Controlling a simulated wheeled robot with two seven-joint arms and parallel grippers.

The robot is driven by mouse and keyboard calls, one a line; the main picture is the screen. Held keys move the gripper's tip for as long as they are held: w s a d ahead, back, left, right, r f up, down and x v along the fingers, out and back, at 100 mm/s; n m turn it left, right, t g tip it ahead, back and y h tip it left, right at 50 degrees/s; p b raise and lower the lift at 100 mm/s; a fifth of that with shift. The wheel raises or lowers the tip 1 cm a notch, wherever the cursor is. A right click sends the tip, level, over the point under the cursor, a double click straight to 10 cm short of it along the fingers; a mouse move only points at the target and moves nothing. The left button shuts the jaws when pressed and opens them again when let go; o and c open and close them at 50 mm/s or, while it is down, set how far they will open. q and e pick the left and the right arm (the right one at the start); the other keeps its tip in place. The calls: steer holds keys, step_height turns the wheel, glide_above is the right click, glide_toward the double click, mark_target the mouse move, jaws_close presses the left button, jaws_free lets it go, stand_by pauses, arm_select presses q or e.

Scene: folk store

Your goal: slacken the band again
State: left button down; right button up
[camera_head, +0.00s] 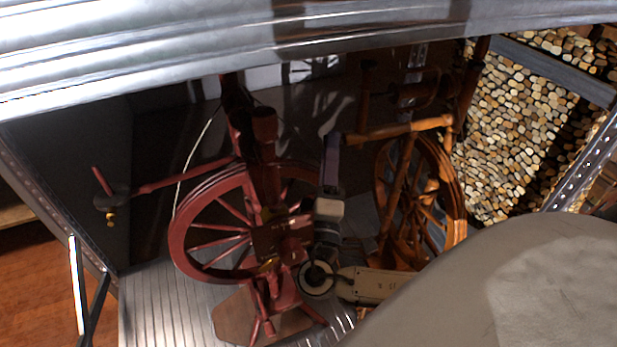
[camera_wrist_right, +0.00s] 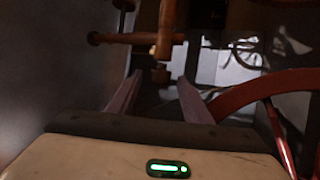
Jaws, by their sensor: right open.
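A dark red spinning wheel (camera_head: 186,254) stands on a ridged metal shelf in the head view, its large rim facing me. A thin pale cord (camera_head: 197,146) curves down at its upper left; I cannot tell whether this is the band or how tight it is. My right gripper (camera_head: 331,145) points upward between the red wheel and a second, orange-brown spinning wheel (camera_head: 458,200). In the right wrist view my right gripper (camera_wrist_right: 158,77) is open, with nothing between its fingers. Turned wooden parts (camera_wrist_right: 166,30) show just beyond the fingertips. My left gripper is not in view.
A corrugated metal sheet (camera_head: 150,45) crosses the top of the head view. Perforated metal posts (camera_head: 590,160) stand at the sides. Stacked cut logs (camera_head: 515,150) fill the right background. A curved rim (camera_wrist_right: 270,88) passes close to the right finger. The ridged shelf (camera_head: 150,310) is bare at front left.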

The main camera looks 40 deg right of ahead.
steer(key=s+a+f+g+y, duration=0.2)
steer(key=a+f+y, duration=0.2)
steer(key=f, duration=0.5)
steer(key=s+a+f+g+y, duration=0.2)
steer(key=s+a+f+y, duration=0.1)
steer(key=f, duration=0.6)
steer(key=s+a+f+g+y, duration=0.2)
steer(key=a+f+y, duration=0.3)
steer(key=f, duration=0.4)
steer(key=shift+s+a+f+n+y, duration=0.3)
steer(key=shift+s+f+n, duration=0.1)
steer(key=shift+s, duration=0.35)
